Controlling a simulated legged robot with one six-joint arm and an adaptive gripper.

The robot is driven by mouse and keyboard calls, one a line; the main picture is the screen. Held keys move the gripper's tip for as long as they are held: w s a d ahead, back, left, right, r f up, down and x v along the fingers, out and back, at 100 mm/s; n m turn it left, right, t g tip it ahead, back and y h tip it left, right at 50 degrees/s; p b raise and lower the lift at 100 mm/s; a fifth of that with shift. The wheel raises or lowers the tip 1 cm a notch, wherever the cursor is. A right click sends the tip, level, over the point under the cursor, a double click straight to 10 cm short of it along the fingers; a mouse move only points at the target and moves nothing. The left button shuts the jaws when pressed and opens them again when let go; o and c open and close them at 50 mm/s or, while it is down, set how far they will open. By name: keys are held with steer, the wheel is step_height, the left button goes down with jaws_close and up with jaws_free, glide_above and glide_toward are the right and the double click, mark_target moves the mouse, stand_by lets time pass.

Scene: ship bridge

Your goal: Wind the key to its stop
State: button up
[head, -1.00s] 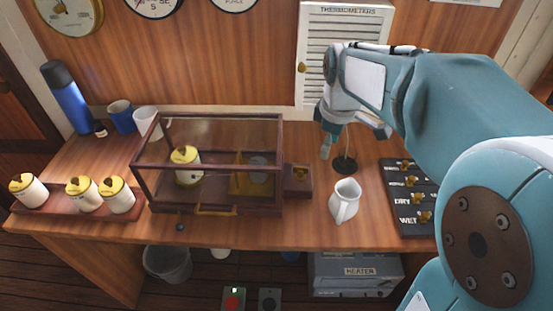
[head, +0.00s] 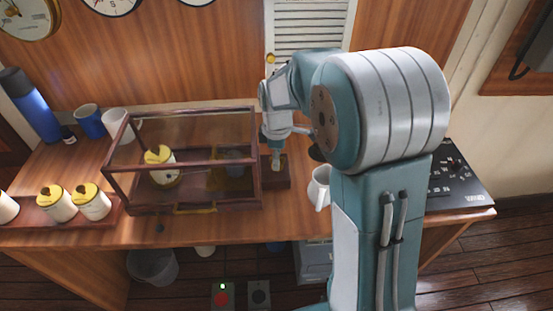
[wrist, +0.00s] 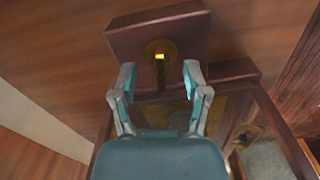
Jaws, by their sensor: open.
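The brass key (wrist: 159,70) stands out from a round brass plate on a small dark wooden box (wrist: 120,38). In the wrist view my gripper (wrist: 159,80) is open, with one finger on each side of the key. There are gaps between the fingers and the key. In the head view my gripper (head: 275,158) points down over the small box (head: 279,181), at the right end of the glass case (head: 180,152). The gripper hides the key there.
The glass case holds a white canister with a yellow top (head: 161,170). More such canisters stand on a tray (head: 110,217) at left. A panel (head: 462,190) lies at far right. A blue flask (head: 30,105) stands at back left.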

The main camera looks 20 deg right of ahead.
steer(key=shift+f, duration=0.6)
steer(key=shift+c, duration=0.3)
jaws_close()
